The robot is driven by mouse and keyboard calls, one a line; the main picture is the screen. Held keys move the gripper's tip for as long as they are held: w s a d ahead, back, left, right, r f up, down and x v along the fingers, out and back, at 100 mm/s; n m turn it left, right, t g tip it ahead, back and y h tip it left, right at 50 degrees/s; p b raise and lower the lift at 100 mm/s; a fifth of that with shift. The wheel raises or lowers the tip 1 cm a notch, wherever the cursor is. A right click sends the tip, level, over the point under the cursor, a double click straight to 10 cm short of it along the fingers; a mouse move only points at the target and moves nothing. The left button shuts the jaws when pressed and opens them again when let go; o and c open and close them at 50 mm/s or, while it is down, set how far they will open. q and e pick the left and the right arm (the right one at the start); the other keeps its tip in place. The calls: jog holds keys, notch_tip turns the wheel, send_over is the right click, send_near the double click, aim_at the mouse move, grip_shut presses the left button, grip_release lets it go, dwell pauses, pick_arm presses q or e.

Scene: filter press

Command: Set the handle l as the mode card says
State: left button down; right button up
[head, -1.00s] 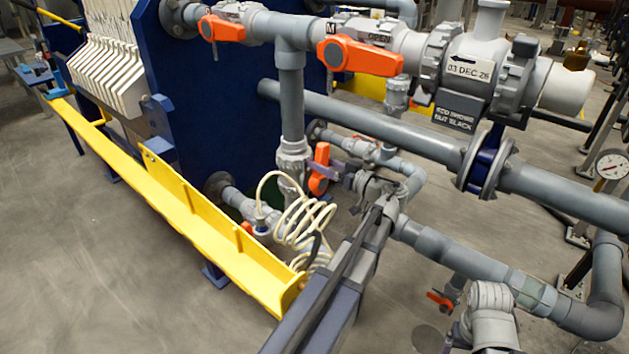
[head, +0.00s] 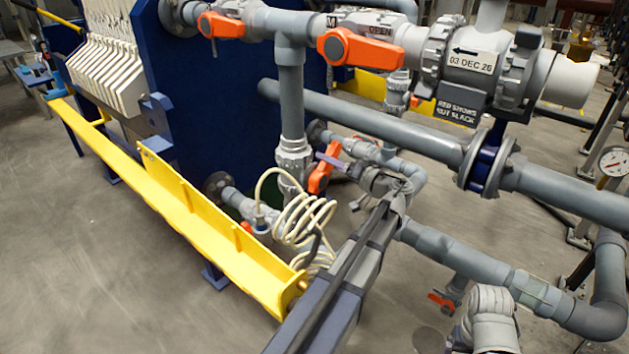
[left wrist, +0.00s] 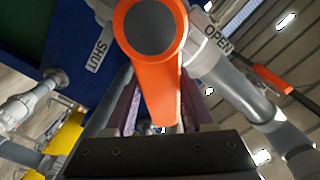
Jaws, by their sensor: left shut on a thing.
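My left gripper (head: 326,167), at the end of the dark arm, is shut on an orange handle (head: 319,180) low on the pipework, beside the vertical grey pipe. In the head view the handle is tilted and partly hidden by the gripper. In the left wrist view the handle (left wrist: 150,85) has a round dark hub and its lever lies between the purple fingers. A SHUT label (left wrist: 98,55) is left of the hub and an OPEN label (left wrist: 217,40) is right of it. No letter l is readable on it, nor can I identify a mode card. My right gripper is not in view.
Two more orange handles, one (head: 222,25) upper left and one (head: 360,48) near an M and an OPEN label, sit above. A coiled cream hose (head: 300,222) hangs just left of my arm. A yellow trough (head: 200,225) runs along the press. Grey pipes fill the right.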

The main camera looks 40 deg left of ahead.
pick_arm(q)
jog(key=shift+w+d+f+m, duration=0.1)
jog(key=shift+w+f+m, duration=0.4)
jog(key=shift+m, duration=0.4)
jog(key=shift+w+f+m+b, duration=0.15)
jog(key=shift+f+m+b, duration=0.6)
jog(key=shift+m, duration=0.25)
jog(key=shift+w+f+m+b, duration=0.1)
jog(key=shift+f+m+b, duration=0.2)
jog(key=shift+m, duration=0.6)
jog(key=f+m+b, duration=0.1)
jog(key=m, duration=0.1)
jog(key=m+b, duration=0.1)
jog(key=shift+f+m, duration=0.4)
jog(key=shift+c, duration=1.2)
grip_release()
send_near(332, 168)
jog(key=a+f, duration=0.1)
jog(key=w+a, duration=0.1)
jog(key=w+a+f, duration=0.1)
jog(key=a, duration=0.1)
jog(key=shift+f, duration=0.35)
